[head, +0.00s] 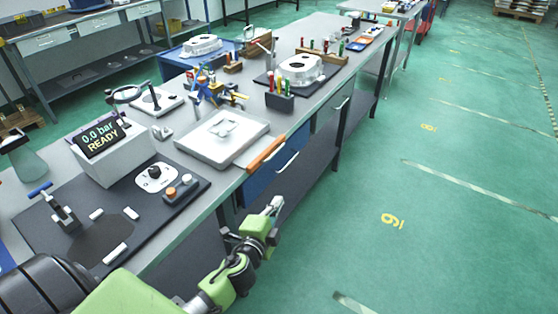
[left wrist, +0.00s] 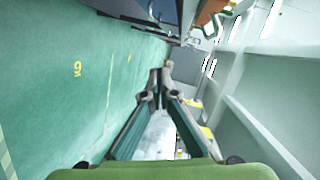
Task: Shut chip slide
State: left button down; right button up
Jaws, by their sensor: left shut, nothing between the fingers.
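An orange bar (head: 266,153) runs along the bench's front edge, just in front of a pale square tray (head: 222,137). It may be the front of the chip slide; I cannot tell for certain, nor how far out it stands. An orange part also shows at the top of the left wrist view (left wrist: 212,10). My left gripper (head: 275,206) is shut and empty, in front of the bench and below the orange bar, apart from it. Its closed fingers show in the left wrist view (left wrist: 160,76). My right gripper is not in view.
Blue drawers (head: 262,181) with pale handles sit under the bench top. A display box (head: 112,150) reading "0.0 bar READY" and a dark mat (head: 40,228) with small parts stand on the near bench. The green floor (head: 440,190) at right is clear.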

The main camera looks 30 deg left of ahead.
pick_arm(q)
notch_tip(320, 180, up, 8)
jog(key=w+m+t, duration=0.1)
jog(key=t, duration=0.1)
jog(key=w+a+f+p, duration=0.1)
jog(key=w+a, duration=0.4)
jog(key=w, duration=0.5)
jog(key=shift+a+p, duration=0.15)
jog(key=shift+p, duration=0.15)
jog(key=shift+f, duration=0.1)
jog(key=a, duration=0.2)
jog(key=a+b, duration=0.1)
jog(key=a, duration=0.4)
jog(key=shift+w+f+b, duration=0.1)
jog(key=shift+w+b, duration=0.15)
jog(key=shift+b, duration=0.15)
jog(key=shift+a+r+y, duration=0.2)
jog(key=shift+y, duration=0.1)
jog(key=shift+a, duration=0.1)
